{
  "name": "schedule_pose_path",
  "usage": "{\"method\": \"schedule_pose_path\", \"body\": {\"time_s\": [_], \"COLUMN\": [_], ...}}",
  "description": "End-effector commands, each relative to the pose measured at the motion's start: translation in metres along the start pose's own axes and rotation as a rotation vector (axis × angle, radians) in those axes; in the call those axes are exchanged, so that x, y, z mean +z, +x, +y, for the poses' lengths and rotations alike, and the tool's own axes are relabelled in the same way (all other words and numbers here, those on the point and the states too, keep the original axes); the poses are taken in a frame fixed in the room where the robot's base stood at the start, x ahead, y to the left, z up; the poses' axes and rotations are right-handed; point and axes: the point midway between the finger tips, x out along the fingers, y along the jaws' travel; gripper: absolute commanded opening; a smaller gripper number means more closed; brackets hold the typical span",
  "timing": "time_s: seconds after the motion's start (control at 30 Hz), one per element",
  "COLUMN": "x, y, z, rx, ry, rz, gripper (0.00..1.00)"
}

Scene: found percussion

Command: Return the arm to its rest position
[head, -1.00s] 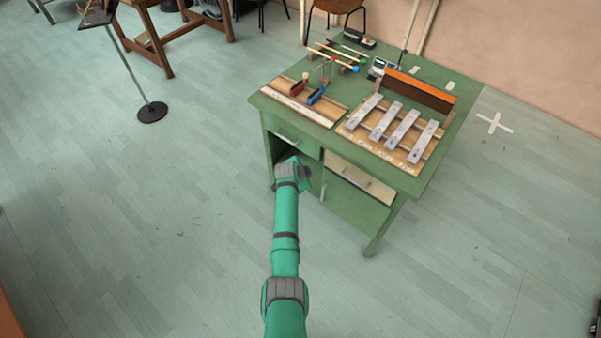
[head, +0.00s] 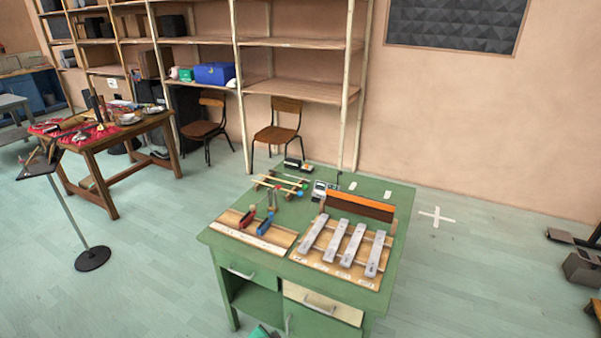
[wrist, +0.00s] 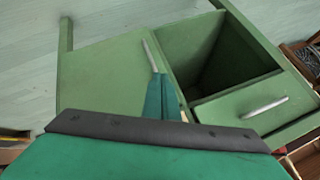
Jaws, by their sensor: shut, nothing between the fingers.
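My gripper (wrist: 161,88) shows in the wrist view as teal fingers, shut with nothing between them. It is in front of the green desk (wrist: 105,75), its tips seen close to a door's metal handle (wrist: 150,54); I cannot tell whether they touch. In the head view only a small teal piece of my arm (head: 261,332) shows at the bottom edge, before the desk's lower front.
The green desk (head: 385,182) carries metal bars on a board (head: 346,245), an orange-brown block (head: 360,206), a wooden board with red and blue tools (head: 250,232) and mallets. An open compartment (wrist: 205,60) lies beside the door.

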Motion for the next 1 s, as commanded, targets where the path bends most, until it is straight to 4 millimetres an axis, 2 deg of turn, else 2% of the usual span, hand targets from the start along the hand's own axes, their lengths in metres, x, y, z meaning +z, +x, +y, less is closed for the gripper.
{"method": "schedule_pose_path", "body": {"time_s": [0.03, 0.2, 0.37, 0.5, 0.7, 0.87, 1.0], "x": [0.006, 0.021, 0.035, 0.046, 0.057, 0.067, 0.071], "y": [-0.004, -0.027, -0.058, -0.093, -0.152, -0.208, -0.26], "z": [0.023, 0.077, 0.122, 0.157, 0.198, 0.22, 0.232], "rx": [-0.01, -0.067, -0.117, -0.158, -0.208, -0.249, -0.281], "ry": [-0.025, -0.122, -0.21, -0.282, -0.375, -0.449, -0.509], "rz": [0.007, 0.038, 0.071, 0.106, 0.163, 0.21, 0.258], "gripper": [0.0, 0.0, 0.0, 0.0, 0.0, 0.0, 0.0]}}
